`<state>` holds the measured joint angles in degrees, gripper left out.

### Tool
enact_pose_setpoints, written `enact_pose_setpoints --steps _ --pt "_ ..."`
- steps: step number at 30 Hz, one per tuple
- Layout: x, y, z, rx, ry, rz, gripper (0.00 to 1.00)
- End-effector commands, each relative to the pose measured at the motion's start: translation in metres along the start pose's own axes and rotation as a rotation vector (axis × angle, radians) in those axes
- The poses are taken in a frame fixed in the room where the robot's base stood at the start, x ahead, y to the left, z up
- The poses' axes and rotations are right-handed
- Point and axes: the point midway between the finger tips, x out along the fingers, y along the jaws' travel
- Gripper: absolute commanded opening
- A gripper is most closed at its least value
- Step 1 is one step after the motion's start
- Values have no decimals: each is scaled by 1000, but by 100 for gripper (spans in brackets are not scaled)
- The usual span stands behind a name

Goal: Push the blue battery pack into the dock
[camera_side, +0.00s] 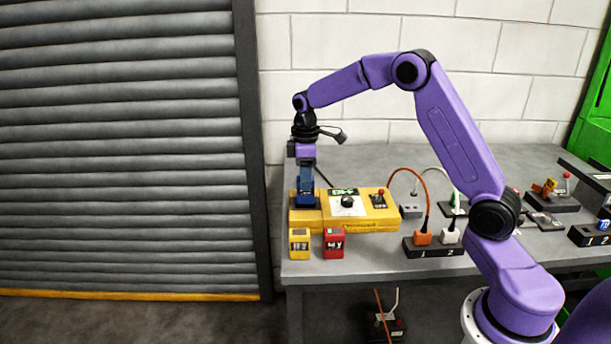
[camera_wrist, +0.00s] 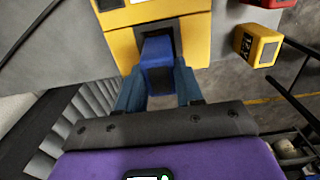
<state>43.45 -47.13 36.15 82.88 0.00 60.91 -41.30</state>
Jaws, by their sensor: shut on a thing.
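The blue battery pack (camera_wrist: 158,60) is held between the two fingers of my gripper (camera_wrist: 157,88) in the wrist view. The far end of the pack lies at the dark dock opening (camera_wrist: 172,26) in the yellow machine. In the side view my gripper (camera_side: 306,191) points straight down over the left end of the yellow machine (camera_side: 362,216), with the blue pack (camera_side: 306,202) upright beneath it. The fingers and pack are both dark blue there, so their edges are hard to separate. I cannot tell how deep the pack sits in the dock.
A yellow pack (camera_side: 299,243) and a red pack (camera_side: 334,243) stand in front of the machine near the table's front edge. A black socket strip (camera_side: 434,247) with orange and white plugs is to the right. The machine carries a black knob (camera_side: 347,202) and a red-tipped lever (camera_side: 380,193).

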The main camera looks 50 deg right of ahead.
Motion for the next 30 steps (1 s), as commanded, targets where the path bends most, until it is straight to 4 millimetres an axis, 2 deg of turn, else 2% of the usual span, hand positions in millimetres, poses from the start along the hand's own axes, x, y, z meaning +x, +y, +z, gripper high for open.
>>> enact_pose_setpoints --steps 30 --pt "11 0 0 -1 0 0 9"
